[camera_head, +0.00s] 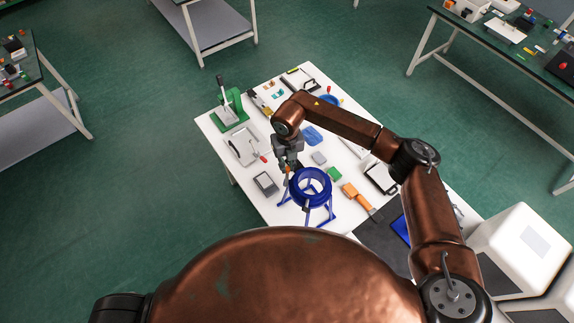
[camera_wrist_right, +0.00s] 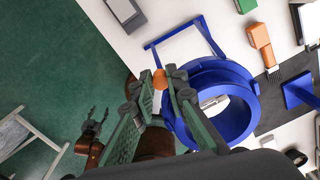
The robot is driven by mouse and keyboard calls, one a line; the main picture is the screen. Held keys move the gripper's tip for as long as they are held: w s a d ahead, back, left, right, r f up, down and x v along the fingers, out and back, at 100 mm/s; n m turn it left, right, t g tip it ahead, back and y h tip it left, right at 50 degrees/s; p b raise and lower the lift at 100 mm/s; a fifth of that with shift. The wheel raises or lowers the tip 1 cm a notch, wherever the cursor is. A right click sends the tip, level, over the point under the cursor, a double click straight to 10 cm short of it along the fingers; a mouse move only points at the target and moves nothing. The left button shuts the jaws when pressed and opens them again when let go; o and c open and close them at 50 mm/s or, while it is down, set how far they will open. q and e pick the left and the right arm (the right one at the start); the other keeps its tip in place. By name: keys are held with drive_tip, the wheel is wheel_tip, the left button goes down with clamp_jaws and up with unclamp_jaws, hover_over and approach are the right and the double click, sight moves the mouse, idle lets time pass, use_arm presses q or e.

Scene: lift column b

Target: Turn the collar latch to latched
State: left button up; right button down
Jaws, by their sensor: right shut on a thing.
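The blue collar (camera_head: 326,199) is a ring on a blue stand with legs on the white table; it also shows in the right wrist view (camera_wrist_right: 243,118). An orange knob (camera_wrist_right: 160,80) sits beside the ring's rim, between the fingertips of my right gripper (camera_wrist_right: 161,74). My right gripper (camera_head: 287,168) is shut on this knob from above. My left gripper (camera_wrist_right: 97,116) shows in the right wrist view, away from the collar over the floor, fingers apart and empty.
A grey box (camera_head: 265,183) lies left of the collar and an orange-handled brush (camera_head: 357,195) right of it. A green block (camera_head: 334,174) sits close behind. A green press (camera_head: 229,108) stands at the table's far left. Other objects crowd the back.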

drive_tip(key=shift+r, duration=0.1)
idle(0.4)
drive_tip(key=shift+a+n+b, duration=0.2)
drive_tip(key=shift+n+b, duration=0.3)
drive_tip(key=shift+b, duration=0.4)
drive_tip(key=shift+s+a+n+b, duration=0.45)
drive_tip(key=shift+a+n+b, duration=0.1)
drive_tip(key=shift+n+b, duration=1.95)
drive_tip(key=shift+s+a+n+b, duration=0.5)
drive_tip(key=shift+a+n+b, duration=0.1)
drive_tip(key=shift+n+b, duration=1.9)
drive_tip(key=shift+s+a+n+b, duration=0.45)
drive_tip(key=shift+a+n+b, duration=0.1)
drive_tip(key=shift+n+b, duration=1.9)
drive_tip(key=shift+n, duration=0.25)
drive_tip(key=c, duration=1.9)
unclamp_jaws()
